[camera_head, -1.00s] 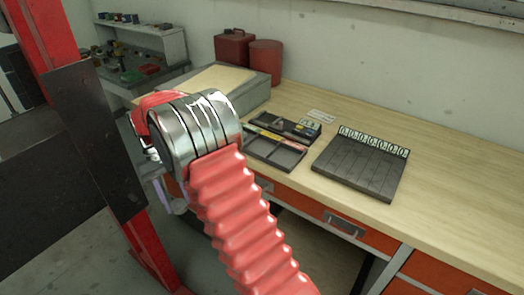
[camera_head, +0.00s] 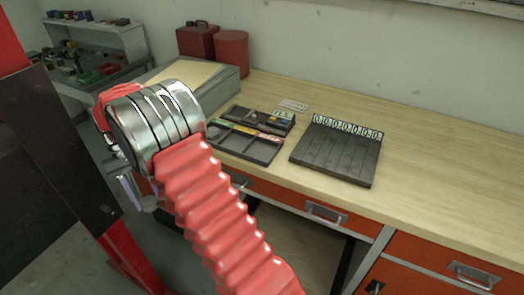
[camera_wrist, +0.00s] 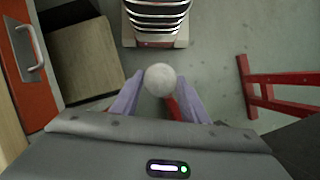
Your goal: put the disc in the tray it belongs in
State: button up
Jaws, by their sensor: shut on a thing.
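In the wrist view my gripper (camera_wrist: 160,92) is shut on a pale grey round disc (camera_wrist: 161,80), held between its two purple fingers above the floor. A dark tray with compartments (camera_head: 262,151) lies on the wooden bench, right of my arm. A dark slotted board with a row of round marks along its back edge (camera_head: 335,155) lies to the right of that tray. My gripper is apart from both, left of and below the bench front.
A grey case (camera_head: 228,83) and red cans (camera_head: 232,52) stand at the back left of the bench. Orange drawers with handles (camera_head: 326,212) line its front. A red frame post (camera_head: 125,250) stands close at left. The bench's right side is clear.

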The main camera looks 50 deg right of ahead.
jog(key=s+d+r+m+t+y, duration=0.1)
jog(key=d+r+m, duration=0.3)
jog(key=d+m, duration=0.4)
jog(key=s+d+r+m+t+y, duration=0.1)
jog(key=s+d+r+m+t, duration=0.3)
jog(key=d+m, duration=0.4)
jog(key=s+d+r+m+t+y, duration=0.1)
jog(key=s+d+r+m+t, duration=0.1)
jog(key=d+m, duration=0.6)
jog(key=shift+s+d+r, duration=0.3)
jog(key=shift+d+r, duration=0.4)
jog(key=shift+d, duration=0.2)
jog(key=shift+s+d+r, duration=0.25)
jog(key=shift+d+r, duration=0.45)
jog(key=shift+d, duration=0.15)
jog(key=s+d+r+m+t+h, duration=0.2)
jog(key=s+d+r+m, duration=0.2)
jog(key=s+d+m, duration=0.2)
jog(key=d+m, duration=0.1)
jog(key=m, duration=0.1)
jog(key=shift+s+d+r+m+h, duration=0.15)
jog(key=shift+d+m+h, duration=0.15)
jog(key=shift+d+h, duration=0.1)
jog(key=shift+f, duration=3.15)
jog(key=shift+f, duration=1.85)
